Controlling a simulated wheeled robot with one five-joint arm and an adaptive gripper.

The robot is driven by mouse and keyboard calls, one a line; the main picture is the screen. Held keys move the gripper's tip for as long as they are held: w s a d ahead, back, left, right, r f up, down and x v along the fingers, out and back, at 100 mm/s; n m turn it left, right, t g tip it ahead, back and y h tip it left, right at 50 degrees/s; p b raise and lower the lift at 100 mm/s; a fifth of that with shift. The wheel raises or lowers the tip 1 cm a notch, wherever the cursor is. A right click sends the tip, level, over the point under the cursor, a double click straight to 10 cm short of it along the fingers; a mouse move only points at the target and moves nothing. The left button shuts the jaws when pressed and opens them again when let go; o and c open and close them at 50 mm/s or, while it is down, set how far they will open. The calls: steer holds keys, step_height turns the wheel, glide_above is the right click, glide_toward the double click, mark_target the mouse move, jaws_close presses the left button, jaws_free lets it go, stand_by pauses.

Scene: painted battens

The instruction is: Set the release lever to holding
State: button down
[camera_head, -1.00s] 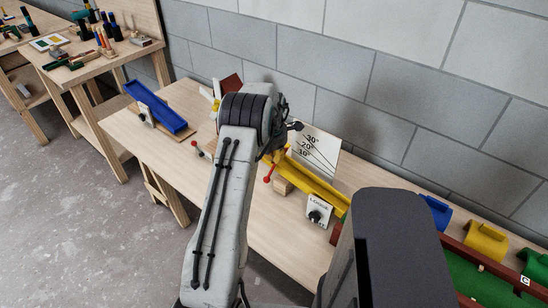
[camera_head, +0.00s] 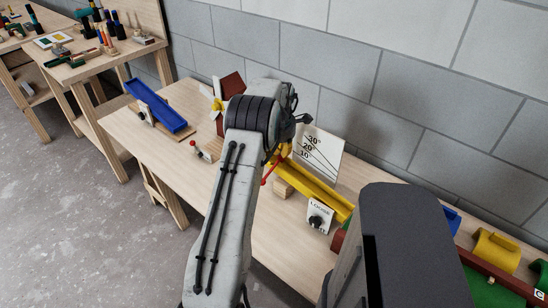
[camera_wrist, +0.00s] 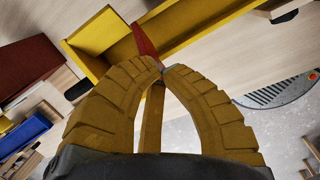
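The release lever, which I take to be the red lever (camera_head: 265,181), stands at the near side of the yellow channel (camera_head: 322,192). It has a round red knob. In the wrist view a red part (camera_wrist: 146,42) lies right at my fingertips. My gripper (camera_wrist: 163,69) has its yellow ribbed fingers arched together, with the tips almost meeting. I cannot tell whether the red part is between the tips or just beyond them. In the head view my gripper (camera_head: 284,152) is partly hidden by my arm. A plate reading LOOSE (camera_head: 320,214) with a black knob sits beside the channel.
A blue channel (camera_head: 157,106) and a second red-knobbed piece (camera_head: 196,146) are to the left.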

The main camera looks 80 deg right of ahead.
steer(key=shift+s+d+f+p, duration=0.2)
steer(key=shift+s+d+f, duration=0.1)
steer(key=shift+d, duration=0.2)
steer(key=shift+s+d+f+p, duration=0.2)
steer(key=shift+s+d+f, duration=0.05)
steer(key=shift+d, duration=0.35)
steer(key=shift+f, duration=0.15)
stand_by(1.0)
steer(key=shift+w+a+f+b, duration=0.2)
steer(key=shift+w+a+b, duration=0.3)
steer(key=shift+b, duration=0.4)
steer(key=shift+a, duration=0.15)
steer(key=s+d+r+p, duration=0.1)
steer(key=r+p, duration=0.2)
steer(key=r, duration=0.3)
steer(key=s+d+r+p, duration=0.2)
steer(key=r+p, duration=0.2)
steer(key=r, duration=0.2)
steer(key=shift+s+d+p, duration=0.25)
steer(key=shift+s+p, duration=0.05)
